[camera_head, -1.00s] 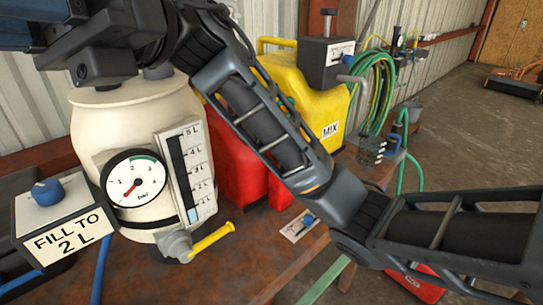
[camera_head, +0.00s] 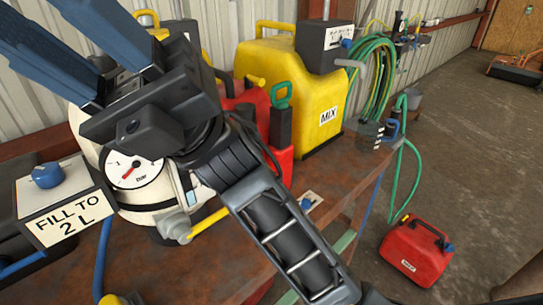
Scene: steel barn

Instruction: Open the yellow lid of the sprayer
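The sprayer is a cream-white tank (camera_head: 147,198) with a round dial gauge (camera_head: 134,168), standing at the left of the rusty bench. My gripper (camera_head: 48,22) hangs in front of and above it and hides its top and level scale. The blue fingers point to the upper left, with a gap between them and wall showing through. They hold nothing that I can see. A yellow part with a grey block (camera_head: 180,30) shows behind my gripper; I cannot tell whether it is the lid. A yellow-handled valve (camera_head: 205,226) sticks out at the tank's lower front.
A box marked "FILL TO 2 L" (camera_head: 62,203) with a blue knob stands left of the tank. A yellow "MIX" can (camera_head: 285,75), red cans and a green hose (camera_head: 375,75) stand to the right. A red can (camera_head: 415,252) is on the open floor. A corrugated wall is behind.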

